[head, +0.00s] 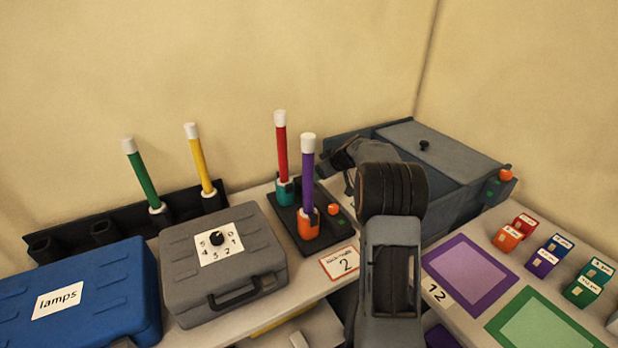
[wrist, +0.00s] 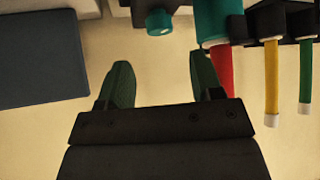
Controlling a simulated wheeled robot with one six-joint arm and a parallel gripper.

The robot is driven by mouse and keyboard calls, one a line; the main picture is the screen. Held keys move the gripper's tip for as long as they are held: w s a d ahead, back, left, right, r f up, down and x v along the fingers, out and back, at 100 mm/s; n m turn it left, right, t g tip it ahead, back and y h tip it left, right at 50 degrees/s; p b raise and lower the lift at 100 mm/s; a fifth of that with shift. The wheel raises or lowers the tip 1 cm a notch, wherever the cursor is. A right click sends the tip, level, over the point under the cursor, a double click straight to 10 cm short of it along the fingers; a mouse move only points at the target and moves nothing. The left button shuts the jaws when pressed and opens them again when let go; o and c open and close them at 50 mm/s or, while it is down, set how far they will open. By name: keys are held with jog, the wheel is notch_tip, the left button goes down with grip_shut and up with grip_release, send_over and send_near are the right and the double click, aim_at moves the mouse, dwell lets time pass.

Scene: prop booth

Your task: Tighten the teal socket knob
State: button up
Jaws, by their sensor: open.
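The teal socket (head: 285,192) stands on a dark base (head: 292,228) and holds the red lamp stick (head: 281,150) with a white cap. In the wrist view the teal socket (wrist: 215,22) is at the top with the red stick (wrist: 222,68) hanging down in the picture. The teal knob (wrist: 160,21) shows beside it, apart from it in the picture. My gripper (wrist: 160,62) is open and empty, its two fingers either side of a gap below the knob in the picture. In the head view I cannot make out the teal knob, and my fingers are unclear.
An orange socket (head: 308,226) with a purple stick (head: 308,170) and orange knob (head: 333,210) stands in front. A grey case (head: 200,268) and blue lamps case (head: 120,285) are left. A lidded grey box (head: 455,155) is close right of my arm. Yellow and green sticks stand behind.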

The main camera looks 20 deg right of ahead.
jog(key=p+x, duration=0.1)
jog(key=x, duration=0.6)
jog(key=shift+w+f, duration=0.1)
